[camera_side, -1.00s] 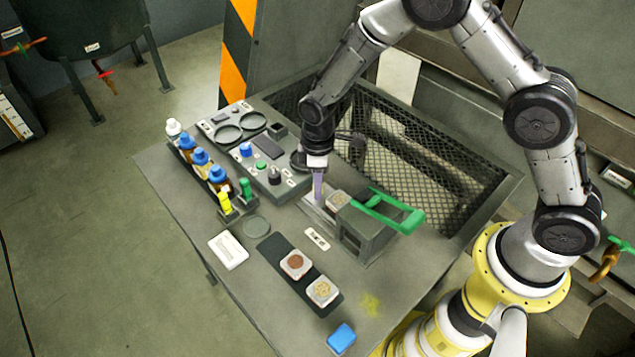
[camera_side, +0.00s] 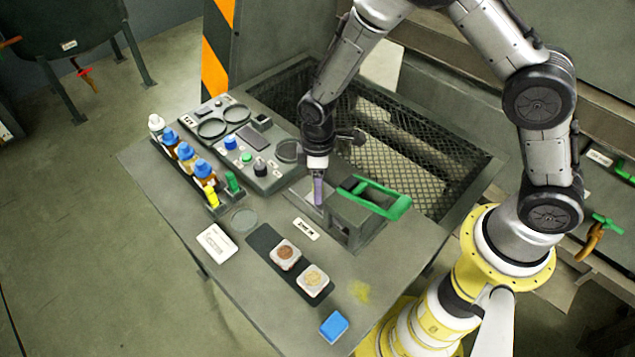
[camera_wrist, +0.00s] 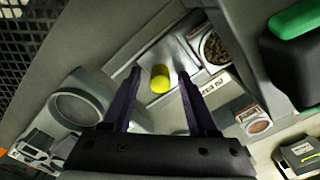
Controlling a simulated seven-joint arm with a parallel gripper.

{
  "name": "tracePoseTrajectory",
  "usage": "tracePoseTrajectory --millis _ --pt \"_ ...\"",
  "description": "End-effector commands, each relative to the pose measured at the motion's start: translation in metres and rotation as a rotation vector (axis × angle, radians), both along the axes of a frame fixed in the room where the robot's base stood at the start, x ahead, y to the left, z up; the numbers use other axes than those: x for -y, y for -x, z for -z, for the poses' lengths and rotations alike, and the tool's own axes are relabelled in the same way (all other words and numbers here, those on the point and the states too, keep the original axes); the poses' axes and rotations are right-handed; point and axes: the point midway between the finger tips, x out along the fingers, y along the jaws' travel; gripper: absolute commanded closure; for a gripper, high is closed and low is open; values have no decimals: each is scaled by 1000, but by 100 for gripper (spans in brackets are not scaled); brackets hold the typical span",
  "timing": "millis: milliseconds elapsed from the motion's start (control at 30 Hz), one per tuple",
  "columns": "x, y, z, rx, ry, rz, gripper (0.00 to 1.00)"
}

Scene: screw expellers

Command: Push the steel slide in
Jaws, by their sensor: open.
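The steel slide (camera_wrist: 185,50) is a flat bright plate with a yellow knob (camera_wrist: 160,78) standing up from it. It also shows in the side view (camera_side: 302,190), running toward the grey press housing (camera_side: 350,218) with the green handle (camera_side: 376,198). A dish of grainy material (camera_wrist: 213,48) sits at the slide's housing end in the wrist view. My gripper (camera_side: 318,200) is low over the slide, left of the housing. In the wrist view its two dark fingers (camera_wrist: 159,75) are apart, with the knob between their tips. Whether either finger touches it I cannot tell.
A black mat (camera_side: 262,238) with two sample dishes (camera_side: 285,254) lies in front. A mesh-floored bin (camera_side: 420,160) lies behind. A blue block (camera_side: 334,327) is near the front edge.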

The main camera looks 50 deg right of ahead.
Motion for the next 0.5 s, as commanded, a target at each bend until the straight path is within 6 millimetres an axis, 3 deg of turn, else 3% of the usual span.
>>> tracePoseTrajectory --millis 267,500 --pt "0 -1 -13 2 -1 0 41" --pt "0 -1 -61 6 -2 0 41"
